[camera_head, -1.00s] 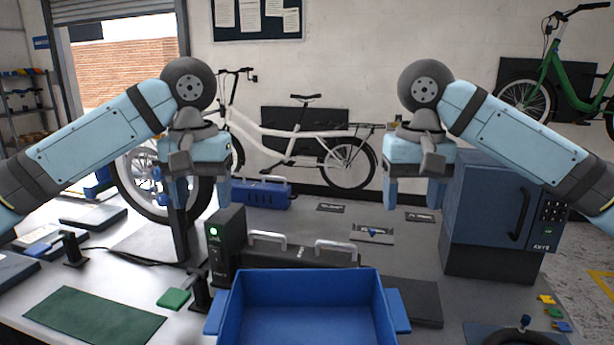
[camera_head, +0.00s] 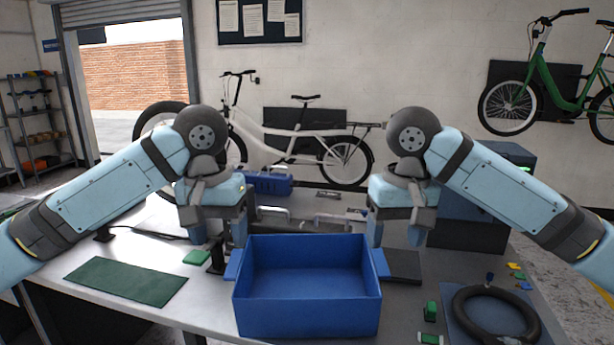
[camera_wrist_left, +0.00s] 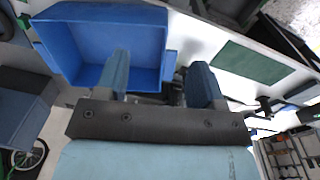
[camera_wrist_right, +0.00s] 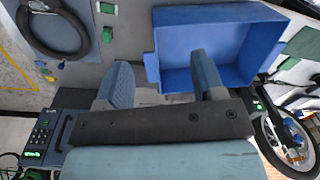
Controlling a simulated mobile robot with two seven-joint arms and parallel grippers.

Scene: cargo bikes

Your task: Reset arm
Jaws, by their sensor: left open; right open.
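My left gripper (camera_head: 219,236) is open and empty above the bench, just left of the blue bin's back left corner in the head view. Its two fingers stand apart in the left wrist view (camera_wrist_left: 160,85). My right gripper (camera_head: 396,238) is open and empty, just right of the bin's back right corner. Its spread fingers also show in the right wrist view (camera_wrist_right: 160,85). The open blue bin (camera_head: 308,318) stands at the bench's front middle and looks empty. Both forearms reach in from the sides, with the hands hanging down.
A green mat (camera_head: 126,281) lies left on the bench. A black ring on a blue mat (camera_head: 461,333) and small colored pieces lie right. A dark blue cabinet (camera_head: 470,233) stands behind my right arm. A white cargo bike (camera_head: 300,143) stands behind the bench.

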